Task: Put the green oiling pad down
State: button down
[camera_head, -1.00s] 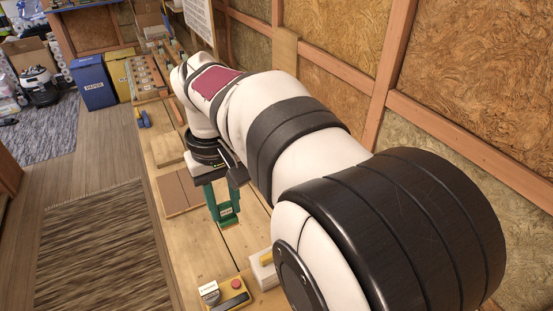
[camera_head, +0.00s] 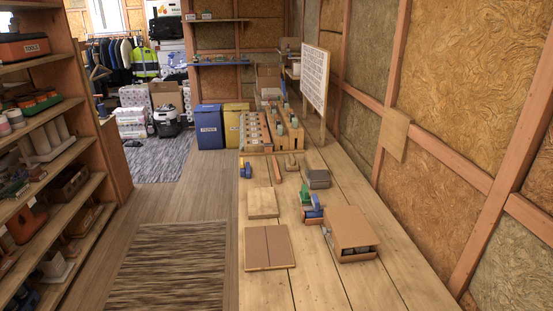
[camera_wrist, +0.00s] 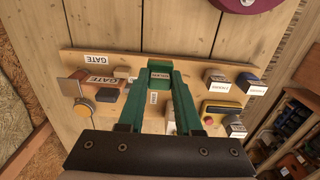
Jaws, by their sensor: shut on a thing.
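My gripper (camera_wrist: 160,80) shows in the wrist view, with its two long green fingers reaching away from the dark mount. The fingers are closed on a small green block with a pale printed label, the green oiling pad (camera_wrist: 160,66), at their tips. Beyond the pad is a pale wooden board (camera_wrist: 112,66) with labels and small blocks. I cannot tell how far the pad is from the board or whether they touch. My gripper and the held pad are not in the head view.
Around the gripper in the wrist view are a yellow device (camera_wrist: 221,108), a round-knobbed block (camera_wrist: 84,106) and several labelled blocks.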

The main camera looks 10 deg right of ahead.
jog(key=w+a+f, duration=0.2)
jog(key=w, duration=0.1)
jog(key=w+a+f, duration=0.1)
jog(key=shift+w+f, duration=0.1)
jog(key=shift+w, duration=0.05)
jog(key=shift+w+f, duration=0.1)
jog(key=shift+f, duration=1.9)
jog(key=c, duration=0.6)
grip_release()
jog(key=shift+f, duration=0.1)
